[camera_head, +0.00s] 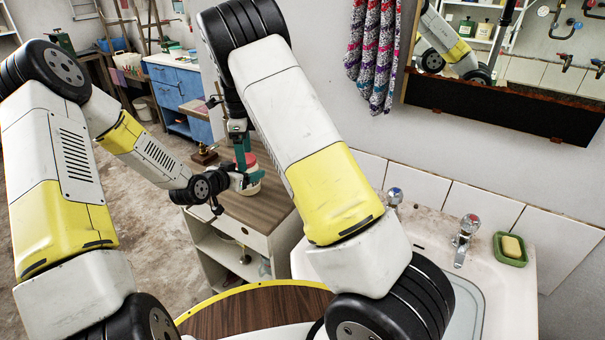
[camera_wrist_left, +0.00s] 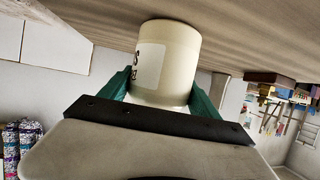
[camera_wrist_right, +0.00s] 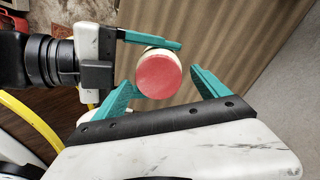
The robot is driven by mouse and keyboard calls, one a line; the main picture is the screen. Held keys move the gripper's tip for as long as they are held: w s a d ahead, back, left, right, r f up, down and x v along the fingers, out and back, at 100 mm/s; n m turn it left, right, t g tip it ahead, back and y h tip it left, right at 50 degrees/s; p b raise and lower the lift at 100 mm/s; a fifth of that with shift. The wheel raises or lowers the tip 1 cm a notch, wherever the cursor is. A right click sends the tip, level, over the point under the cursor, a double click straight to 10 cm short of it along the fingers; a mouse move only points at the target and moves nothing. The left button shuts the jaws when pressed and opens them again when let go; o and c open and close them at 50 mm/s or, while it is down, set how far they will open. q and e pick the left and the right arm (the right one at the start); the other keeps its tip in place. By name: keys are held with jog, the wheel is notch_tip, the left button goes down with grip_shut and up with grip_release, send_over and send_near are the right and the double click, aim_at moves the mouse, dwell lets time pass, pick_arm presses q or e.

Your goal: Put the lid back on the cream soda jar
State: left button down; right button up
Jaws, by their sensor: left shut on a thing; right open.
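The cream soda jar (camera_head: 252,187) stands upright on the wooden cabinet top. In the left wrist view the pale jar (camera_wrist_left: 168,62) with its white label sits between the teal fingers of my left gripper (camera_wrist_left: 160,92), which is shut on it. A round red lid (camera_wrist_right: 158,76) covers the jar's top in the right wrist view; whether it is fully seated I cannot tell. My right gripper (camera_wrist_right: 165,84) is open above the jar, its fingers spread on either side of the lid. The head view shows little of the lid.
The cabinet's wooden top (camera_head: 268,207) has bare room around the jar. A small brass and wood object (camera_head: 205,155) stands at its back left. A white sink (camera_head: 500,285) with taps and a green soap dish (camera_head: 510,250) lies to the right. A blue cabinet (camera_head: 178,95) stands behind.

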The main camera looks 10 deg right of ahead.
pick_arm(q)
jog(key=shift+a, duration=0.1)
pick_arm(e)
jog(key=n, duration=0.5)
jog(key=shift+n, duration=0.4)
jog(key=n, duration=0.5)
jog(key=shift+n, duration=0.3)
jog(key=n, duration=0.5)
jog(key=shift+r+n, duration=0.1)
jog(key=shift+n, duration=0.3)
jog(key=n, duration=0.9)
jog(key=shift+n, duration=0.3)
jog(key=n, duration=0.5)
jog(key=shift+a, duration=0.1)
jog(key=n, duration=1.1)
notch_tip(320, 180, up, 8)
jog(key=s+d+f+m, duration=0.5)
jog(key=d+m, duration=0.2)
jog(key=m, duration=0.4)
jog(key=s+d+f+m, duration=0.5)
jog(key=d+m, duration=0.3)
jog(key=m, duration=0.3)
jog(key=shift+s+d+f+m, duration=0.15)
jog(key=shift+s+d+m, duration=0.15)
jog(key=shift+s, duration=0.35)
